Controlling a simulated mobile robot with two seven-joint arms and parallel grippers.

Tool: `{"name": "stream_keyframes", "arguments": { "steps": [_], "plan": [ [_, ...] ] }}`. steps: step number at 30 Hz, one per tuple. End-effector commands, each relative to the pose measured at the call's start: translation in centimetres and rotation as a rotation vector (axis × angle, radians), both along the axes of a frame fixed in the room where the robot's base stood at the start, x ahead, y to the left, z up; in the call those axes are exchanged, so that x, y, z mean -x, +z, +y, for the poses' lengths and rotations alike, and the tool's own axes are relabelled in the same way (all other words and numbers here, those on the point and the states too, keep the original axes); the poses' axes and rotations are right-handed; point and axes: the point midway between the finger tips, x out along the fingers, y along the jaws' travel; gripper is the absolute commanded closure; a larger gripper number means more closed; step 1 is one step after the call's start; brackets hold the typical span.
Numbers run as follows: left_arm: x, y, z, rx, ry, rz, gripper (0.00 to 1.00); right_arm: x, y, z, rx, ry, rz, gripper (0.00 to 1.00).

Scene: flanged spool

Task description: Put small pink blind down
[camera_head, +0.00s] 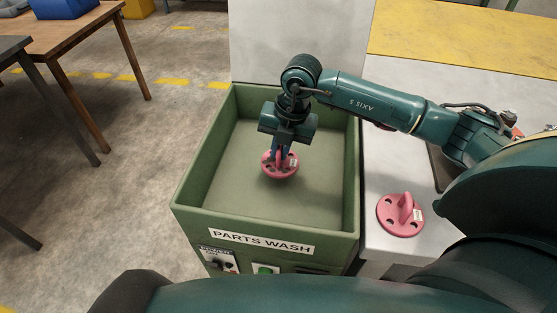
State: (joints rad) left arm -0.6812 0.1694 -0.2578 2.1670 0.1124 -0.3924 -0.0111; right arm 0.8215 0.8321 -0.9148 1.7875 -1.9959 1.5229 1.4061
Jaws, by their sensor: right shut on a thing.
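A pink blind (271,169), a round disc with holes, a raised grip and a white label, is inside the green parts wash tub (228,192). My right gripper (284,156) points down and is shut on the raised grip of this blind. The disc is roughly level, near the middle of the tub. I cannot tell whether it touches the tub floor. A second pink blind (390,220), which looks larger, lies on the grey worktop right of the tub. My left gripper is not in view.
The tub has raised green walls and a pale upright panel (295,40) behind it. The tub floor around the held blind is bare. A grey worktop (385,175) adjoins on the right, with a yellow area (470,35) farther back. Wooden tables (75,35) stand at left.

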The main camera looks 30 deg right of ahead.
Motion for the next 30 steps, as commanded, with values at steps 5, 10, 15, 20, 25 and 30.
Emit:
{"name": "stream_keyframes", "arguments": {
  "steps": [5, 10, 15, 20, 25, 30],
  "plan": [
    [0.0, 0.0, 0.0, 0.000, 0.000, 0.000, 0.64, 0.0, -1.3, 0.0, 0.000, 0.000, -0.001, 1.00],
    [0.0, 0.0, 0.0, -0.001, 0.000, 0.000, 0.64, 0.0, -3.6, 0.0, 0.000, -0.001, -0.001, 1.00],
    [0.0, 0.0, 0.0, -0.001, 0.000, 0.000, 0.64, -0.1, -3.9, 0.0, -0.001, 0.000, -0.004, 1.00],
    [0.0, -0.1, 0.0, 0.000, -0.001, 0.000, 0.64, -0.1, -4.1, 0.0, -0.001, 0.000, -0.004, 1.00],
    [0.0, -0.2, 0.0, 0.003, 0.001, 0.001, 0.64, 0.0, -4.3, 0.0, 0.001, 0.001, -0.001, 0.82],
    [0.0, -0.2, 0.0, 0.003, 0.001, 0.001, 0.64, 0.0, -4.3, 0.0, 0.001, 0.001, -0.001, 0.68]
  ]
}}
